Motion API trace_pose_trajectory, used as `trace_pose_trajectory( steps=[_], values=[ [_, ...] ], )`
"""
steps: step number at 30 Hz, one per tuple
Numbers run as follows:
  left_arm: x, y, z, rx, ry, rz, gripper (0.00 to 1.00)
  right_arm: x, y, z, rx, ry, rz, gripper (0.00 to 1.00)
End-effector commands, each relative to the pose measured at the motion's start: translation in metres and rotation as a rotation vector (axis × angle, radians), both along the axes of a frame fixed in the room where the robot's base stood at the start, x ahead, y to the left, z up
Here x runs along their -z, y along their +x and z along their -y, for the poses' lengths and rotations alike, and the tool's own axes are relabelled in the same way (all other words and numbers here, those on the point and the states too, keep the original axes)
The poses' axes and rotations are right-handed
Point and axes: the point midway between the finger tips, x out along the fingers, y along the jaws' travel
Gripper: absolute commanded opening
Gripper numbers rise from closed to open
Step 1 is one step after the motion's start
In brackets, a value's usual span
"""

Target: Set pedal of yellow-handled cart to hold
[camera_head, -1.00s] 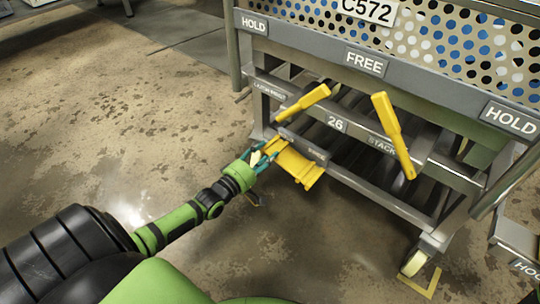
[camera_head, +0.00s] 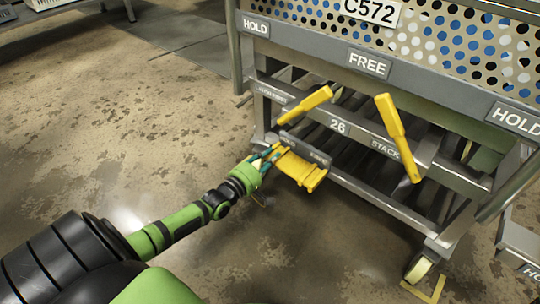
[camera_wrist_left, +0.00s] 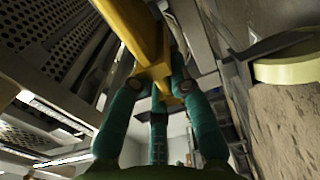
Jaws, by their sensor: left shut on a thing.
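The cart with the C572 plate (camera_head: 371,10) has two yellow handles, a left one (camera_head: 305,105) and a right one (camera_head: 397,137), both slanted. A broad yellow pedal (camera_head: 303,173) sticks out low at the cart's near left end, beneath a grey strip with small labels I cannot read clearly. My left gripper (camera_head: 269,157) is shut on the pedal's left side. In the left wrist view, the teal fingers (camera_wrist_left: 160,95) close around a yellow bar (camera_wrist_left: 143,35), which is the pedal. My right gripper is in neither current view.
HOLD (camera_head: 255,26) and FREE (camera_head: 369,63) labels run along the cart's upper rail. A caster wheel (camera_head: 419,268) stands at the lower right, by a yellow floor mark (camera_head: 428,292). The stained floor (camera_head: 120,130) left of the cart is clear.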

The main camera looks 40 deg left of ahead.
Motion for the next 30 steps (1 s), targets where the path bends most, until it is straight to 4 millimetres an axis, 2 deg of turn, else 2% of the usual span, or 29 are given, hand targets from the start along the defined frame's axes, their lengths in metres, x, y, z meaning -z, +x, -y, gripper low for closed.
trace_pose_trajectory(
  steps=[3,6,15,16,17,18,30],
  values=[
    [0.014,0.001,0.000,0.001,-0.158,-0.012,0.00,0.009,0.001,-0.001,0.002,-0.001,-0.005,0.00],
    [0.018,0.000,0.000,0.000,-0.237,-0.018,0.00,0.011,0.001,-0.001,0.000,-0.001,-0.008,0.00],
    [0.018,0.000,0.001,0.000,-0.261,-0.021,0.00,0.006,-0.005,-0.001,-0.004,0.001,0.008,0.00],
    [0.018,0.000,0.001,0.000,-0.261,-0.021,0.27,0.006,-0.005,-0.001,-0.004,0.002,0.009,0.00],
    [0.018,0.000,0.001,0.000,-0.261,-0.021,0.39,0.006,-0.006,-0.001,-0.004,0.001,0.011,0.00],
    [0.018,0.000,0.001,0.000,-0.260,-0.021,0.44,0.006,-0.006,-0.001,-0.005,0.001,0.011,0.00],
    [0.018,-0.005,0.000,0.000,-0.257,-0.021,0.44,0.008,-0.002,-0.002,-0.008,-0.001,0.000,0.00]
  ],
)
